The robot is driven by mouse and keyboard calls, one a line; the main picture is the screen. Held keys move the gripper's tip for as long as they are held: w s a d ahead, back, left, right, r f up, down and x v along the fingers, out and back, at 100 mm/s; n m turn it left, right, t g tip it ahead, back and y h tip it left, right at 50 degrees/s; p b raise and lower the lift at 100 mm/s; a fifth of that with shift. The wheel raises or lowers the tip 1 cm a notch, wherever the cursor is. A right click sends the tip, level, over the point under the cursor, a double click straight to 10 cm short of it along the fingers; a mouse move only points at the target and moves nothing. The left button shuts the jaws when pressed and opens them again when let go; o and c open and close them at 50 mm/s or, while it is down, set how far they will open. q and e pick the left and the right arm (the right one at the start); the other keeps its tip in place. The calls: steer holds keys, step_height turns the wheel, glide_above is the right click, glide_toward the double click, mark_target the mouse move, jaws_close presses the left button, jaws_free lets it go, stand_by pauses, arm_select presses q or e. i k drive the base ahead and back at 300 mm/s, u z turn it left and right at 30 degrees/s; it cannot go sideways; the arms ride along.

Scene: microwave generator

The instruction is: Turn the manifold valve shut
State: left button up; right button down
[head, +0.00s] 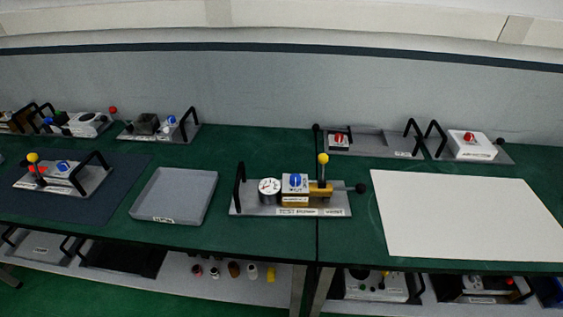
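A grey plate unit (243,206) stands near the front edge of the green bench, in the middle of the head view. It carries a white round gauge (269,187), a white block with a blue knob (295,180), and a brass-yellow valve body (319,192). A lever with a yellow ball (323,158) stands upright over the brass body. A black ball knob (361,188) sticks out at the right. A black handle (239,186) rises at the left end. The label strip is too small to read surely. Neither gripper is in view.
A grey tray (175,196) lies left of the unit, and a white sheet (465,215) lies right. Another unit with a yellow ball (33,157) and red parts sits on a dark mat (118,180). More units line the back. A shelf below holds small items.

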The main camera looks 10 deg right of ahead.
mark_target(62, 167)
steer(key=u, duration=1.75)
steer(key=k, duration=1.15)
steer(key=u, duration=1.2)
steer(key=i, duration=1.6)
steer(key=z, duration=0.5)
steer(key=i, duration=0.95)
steer(key=z, duration=1.45)
steer(key=i, duration=0.5)
steer(key=z, duration=0.35)
